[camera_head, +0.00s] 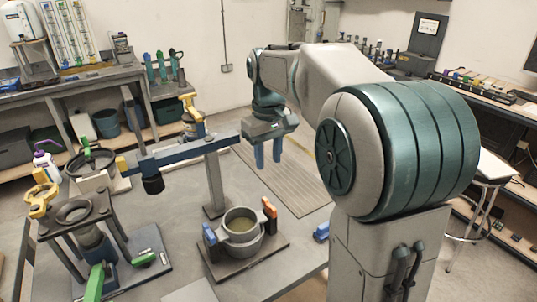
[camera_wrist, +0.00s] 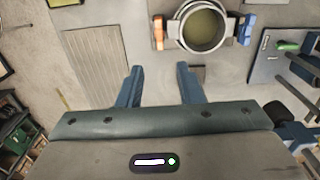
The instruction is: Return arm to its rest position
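My gripper (camera_head: 268,155) is open and empty, its two blue fingers pointing down above the far side of the table. In the wrist view my gripper (camera_wrist: 161,85) shows its two fingers spread apart with nothing between them. A lever frame (camera_head: 190,152) with a blue beam and a grey post stands left of my gripper, apart from it. A round pot (camera_head: 240,228) sits on a dark base plate in front of the gripper, with an orange and a blue clamp beside it. The pot also shows in the wrist view (camera_wrist: 205,28).
A second frame (camera_head: 75,212) with yellow and green handles stands at the left. A ring stand (camera_head: 92,158) is behind it. A workbench (camera_head: 70,82) lines the back left. A white stool (camera_head: 492,170) and a shelf bench (camera_head: 500,100) are at right. Floor shows beyond the table.

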